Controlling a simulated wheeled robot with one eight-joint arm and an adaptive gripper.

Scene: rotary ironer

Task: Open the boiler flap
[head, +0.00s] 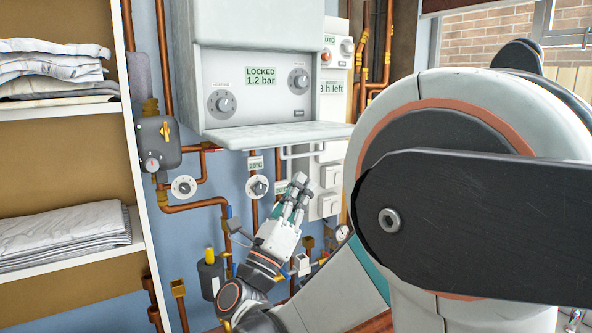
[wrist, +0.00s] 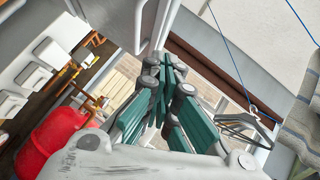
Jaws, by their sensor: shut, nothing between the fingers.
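The boiler (head: 258,25) hangs on the blue wall in the head view. Its flap (head: 280,135) is folded down and juts out almost level below the control panel (head: 258,85). The panel is exposed, with two knobs and a display reading "LOCKED 1.2 bar". My gripper (head: 298,188) is just below the flap, pointing up, apart from it as far as I can see. Its fingers are shut and empty. In the wrist view my gripper (wrist: 168,82) shows green finger pads close together, with a pale edge beyond the tips that I cannot identify for sure.
Copper pipes (head: 195,207) and round dials run below the boiler. A shelf with folded linen (head: 60,235) stands at the left. White switch boxes (head: 327,178) are right of my gripper. The wrist view shows a red container (wrist: 58,140) and hangers (wrist: 240,125).

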